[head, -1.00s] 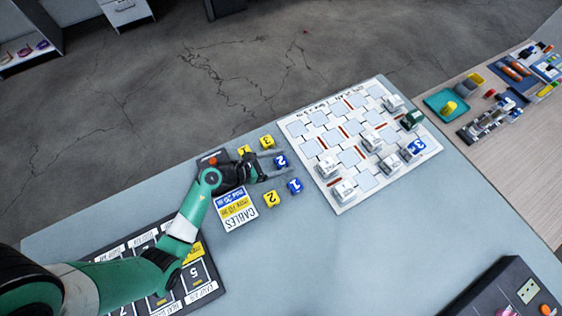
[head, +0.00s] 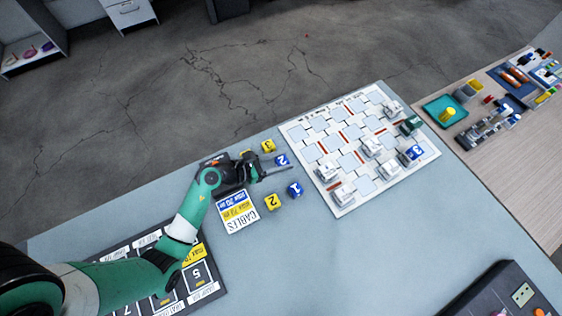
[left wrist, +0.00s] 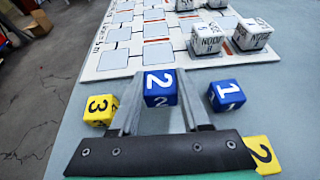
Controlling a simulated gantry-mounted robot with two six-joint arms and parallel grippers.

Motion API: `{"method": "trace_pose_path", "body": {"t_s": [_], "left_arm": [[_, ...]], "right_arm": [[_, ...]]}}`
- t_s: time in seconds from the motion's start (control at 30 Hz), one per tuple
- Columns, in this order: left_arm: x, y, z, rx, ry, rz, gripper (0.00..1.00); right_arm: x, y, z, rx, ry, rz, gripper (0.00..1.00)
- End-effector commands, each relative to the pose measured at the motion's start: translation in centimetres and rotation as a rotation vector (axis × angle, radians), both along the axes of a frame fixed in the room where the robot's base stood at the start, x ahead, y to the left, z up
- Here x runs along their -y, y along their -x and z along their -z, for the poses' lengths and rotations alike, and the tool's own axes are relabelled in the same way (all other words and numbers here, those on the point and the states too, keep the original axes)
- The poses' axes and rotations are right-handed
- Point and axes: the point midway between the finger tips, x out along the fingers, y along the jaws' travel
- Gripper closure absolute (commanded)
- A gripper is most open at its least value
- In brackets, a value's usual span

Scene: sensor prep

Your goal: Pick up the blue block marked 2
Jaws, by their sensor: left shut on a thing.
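The blue block marked 2 (head: 282,159) is by the left edge of the white board. In the left wrist view the blue block (left wrist: 160,88) sits between the two grey fingers, its 2 facing the camera. My left gripper (head: 279,165) is shut on it. I cannot tell whether the block is clear of the table. A blue block marked 1 (head: 294,190) stands just beside the fingers; it also shows right of them in the left wrist view (left wrist: 226,95). My right gripper is not in view.
Yellow blocks marked 3 (head: 268,146) and 2 (head: 272,202) stand close by. A CABLES card (head: 238,213) lies beside the gripper. The white board (head: 311,190) ahead carries several white blocks. The table front centre is clear.

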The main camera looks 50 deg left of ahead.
Motion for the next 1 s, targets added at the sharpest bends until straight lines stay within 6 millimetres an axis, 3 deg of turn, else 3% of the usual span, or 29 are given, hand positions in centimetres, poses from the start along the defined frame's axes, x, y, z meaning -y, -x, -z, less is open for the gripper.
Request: {"method": "trace_pose_path", "body": {"t_s": [0.03,0.23,0.4,0.53,1.0], "left_arm": [[0.9,0.6,-1.8,-0.001,0.000,0.004,1.00],[4.8,3.0,-7.4,-0.001,0.001,0.007,1.00],[9.0,5.6,-8.8,-0.005,0.002,0.010,1.00],[10.9,6.8,-9.6,-0.005,0.002,0.006,1.00],[11.8,7.4,-9.7,0.000,0.001,0.001,1.00]], "right_arm": [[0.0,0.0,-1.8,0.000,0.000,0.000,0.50],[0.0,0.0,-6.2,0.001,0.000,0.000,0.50],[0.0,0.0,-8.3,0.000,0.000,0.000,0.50],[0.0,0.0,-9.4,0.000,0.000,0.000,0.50],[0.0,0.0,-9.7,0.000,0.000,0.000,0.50]]}}
